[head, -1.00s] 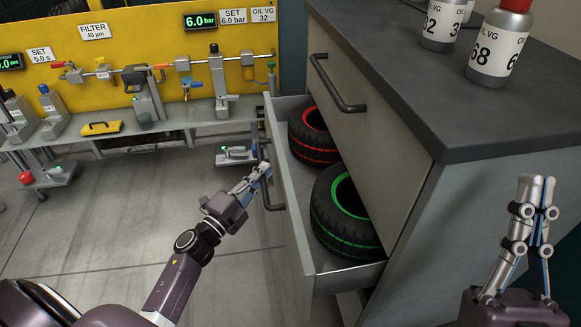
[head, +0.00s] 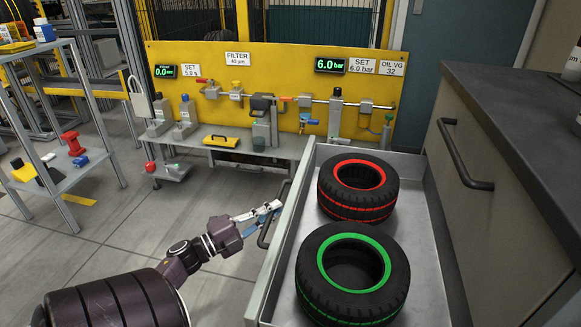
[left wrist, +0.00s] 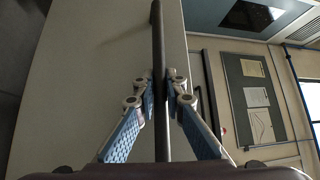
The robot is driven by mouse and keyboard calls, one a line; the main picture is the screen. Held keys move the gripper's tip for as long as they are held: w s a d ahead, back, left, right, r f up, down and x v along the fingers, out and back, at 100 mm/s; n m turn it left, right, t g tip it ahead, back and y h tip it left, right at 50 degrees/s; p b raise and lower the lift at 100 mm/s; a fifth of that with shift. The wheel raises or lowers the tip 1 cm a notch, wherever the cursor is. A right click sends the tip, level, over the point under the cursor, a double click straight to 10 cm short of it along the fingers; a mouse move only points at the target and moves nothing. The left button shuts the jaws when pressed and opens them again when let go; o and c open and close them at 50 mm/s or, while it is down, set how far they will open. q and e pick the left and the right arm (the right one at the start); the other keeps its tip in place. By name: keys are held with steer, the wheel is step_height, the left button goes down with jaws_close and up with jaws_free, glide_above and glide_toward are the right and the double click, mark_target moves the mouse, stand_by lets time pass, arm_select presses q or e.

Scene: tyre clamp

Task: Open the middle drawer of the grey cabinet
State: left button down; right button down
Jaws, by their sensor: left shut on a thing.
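The middle drawer (head: 428,292) of the grey cabinet (head: 497,205) stands pulled well out in the head view. Inside it lie a tyre with a red ring (head: 358,189) and a tyre with a green ring (head: 353,275). My left gripper (head: 272,212) is at the drawer's front and shut on its dark bar handle (head: 268,232). The handle (left wrist: 157,40) also shows in the left wrist view, running between the two fingers of the left gripper (left wrist: 161,88). My right gripper is not in view.
The drawer above, with its own dark handle (head: 462,165), is closed. A yellow panel (head: 290,110) with a bench of pneumatic fittings stands at the back. A shelf cart (head: 62,165) stands at the left. The floor left of the drawer is clear.

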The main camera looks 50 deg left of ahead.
arm_select(q)
steer(key=shift+s+a+f, duration=0.1)
steer(key=shift+s+a, duration=0.35)
steer(key=shift+a, duration=0.15)
steer(key=c, duration=2)
jaws_free()
steer(key=shift+o, duration=0.2)
steer(key=shift+s, duration=0.1)
steer(key=v, duration=1.2)
steer(key=shift+a, duration=0.1)
